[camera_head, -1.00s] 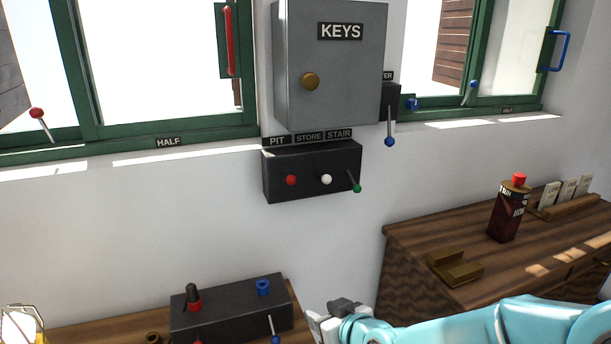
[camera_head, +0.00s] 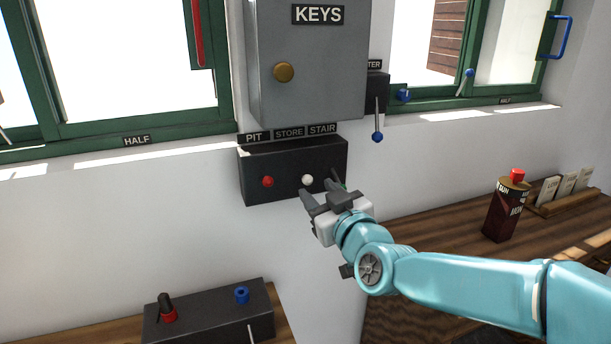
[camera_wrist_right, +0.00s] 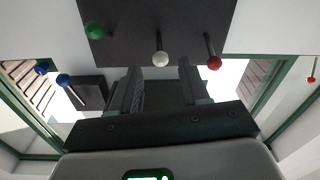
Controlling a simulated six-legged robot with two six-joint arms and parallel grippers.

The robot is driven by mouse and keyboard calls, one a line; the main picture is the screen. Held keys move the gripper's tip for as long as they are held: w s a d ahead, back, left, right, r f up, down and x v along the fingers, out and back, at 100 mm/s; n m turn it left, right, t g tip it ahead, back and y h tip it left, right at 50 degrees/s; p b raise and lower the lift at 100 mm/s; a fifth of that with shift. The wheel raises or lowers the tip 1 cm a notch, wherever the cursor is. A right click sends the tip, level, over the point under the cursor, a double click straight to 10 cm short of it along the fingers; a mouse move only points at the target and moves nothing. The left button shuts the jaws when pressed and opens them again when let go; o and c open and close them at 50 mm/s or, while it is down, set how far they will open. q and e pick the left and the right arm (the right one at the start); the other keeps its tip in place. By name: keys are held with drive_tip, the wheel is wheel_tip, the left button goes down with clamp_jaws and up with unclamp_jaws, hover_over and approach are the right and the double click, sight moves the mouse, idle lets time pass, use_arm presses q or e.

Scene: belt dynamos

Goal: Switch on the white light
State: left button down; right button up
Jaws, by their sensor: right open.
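A black switch box (camera_head: 290,158) is on the wall under the key cabinet. It has a red-tipped lever (camera_head: 268,182) under PIT, a white-tipped lever (camera_head: 307,180) under STORE, and a green-tipped lever under STAIR, mostly hidden by my gripper. My right gripper (camera_head: 319,185) is open and empty just in front of the box, its fingers pointing at the white lever. In the right wrist view, the white knob (camera_wrist_right: 161,59) shows between and just beyond the open fingertips. The green knob (camera_wrist_right: 96,31) and red knob (camera_wrist_right: 214,63) lie outside them. My left gripper is not seen.
A grey KEYS cabinet (camera_head: 305,75) juts out above the box. A blue-tipped lever (camera_head: 377,136) hangs to its right. A second control box (camera_head: 210,320) stands below left. A dark can (camera_head: 506,210) stands on the wooden cabinet at right.

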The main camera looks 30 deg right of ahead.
sight(310, 183)
drive_tip(key=w, duration=0.3)
drive_tip(key=w+d+p, duration=0.1)
drive_tip(key=w, duration=0.2)
drive_tip(key=shift+w+d, duration=0.15)
drive_tip(key=shift+w, duration=0.2)
